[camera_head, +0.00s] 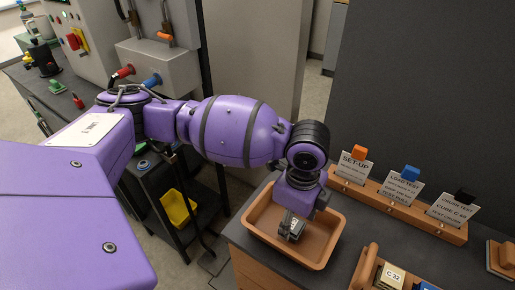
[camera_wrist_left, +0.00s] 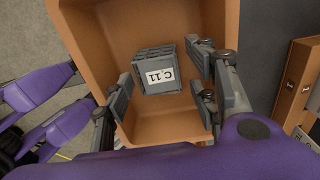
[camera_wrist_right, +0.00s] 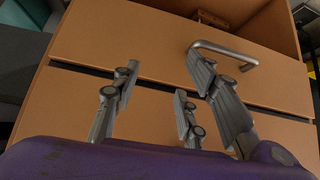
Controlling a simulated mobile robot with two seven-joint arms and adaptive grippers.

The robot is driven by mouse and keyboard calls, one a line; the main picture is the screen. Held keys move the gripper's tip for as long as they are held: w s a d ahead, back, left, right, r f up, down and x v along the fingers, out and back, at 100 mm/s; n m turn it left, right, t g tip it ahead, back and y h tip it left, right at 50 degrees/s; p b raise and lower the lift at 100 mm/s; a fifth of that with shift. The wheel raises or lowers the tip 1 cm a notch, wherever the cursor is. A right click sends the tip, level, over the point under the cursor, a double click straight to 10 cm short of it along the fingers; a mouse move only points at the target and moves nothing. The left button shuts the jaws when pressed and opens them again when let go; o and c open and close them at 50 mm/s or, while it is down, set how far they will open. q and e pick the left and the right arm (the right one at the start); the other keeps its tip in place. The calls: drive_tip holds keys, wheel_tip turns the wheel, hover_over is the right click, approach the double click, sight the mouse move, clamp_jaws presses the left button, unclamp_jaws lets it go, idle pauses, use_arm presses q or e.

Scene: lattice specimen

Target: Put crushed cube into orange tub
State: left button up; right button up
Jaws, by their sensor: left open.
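The orange tub (camera_head: 335,228) stands on the dark bench top; it also fills much of the left wrist view (camera_wrist_left: 110,20). A grey lattice cube (camera_wrist_left: 155,70) with a white label reading C.11 is inside the tub, seen between my left fingers. In the head view the cube (camera_head: 296,228) shows partly below the gripper. My left gripper (camera_head: 288,226) points down into the tub with its fingers open on either side of the cube, which looks slightly tilted. My right gripper (camera_wrist_right: 155,110) is open and empty in front of wooden drawers.
A wooden card rack (camera_head: 400,205) with orange, blue and black cubes on cards stands right of the tub. A cream cube labelled C 32 (camera_head: 391,277) sits in a wooden holder at the front. A drawer handle (camera_wrist_right: 225,52) is near my right gripper.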

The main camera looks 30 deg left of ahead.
sight(293, 222)
use_arm(q)
wheel_tip(293, 222, up, 11)
drive_tip(key=p, duration=0.1)
idle(0.6)
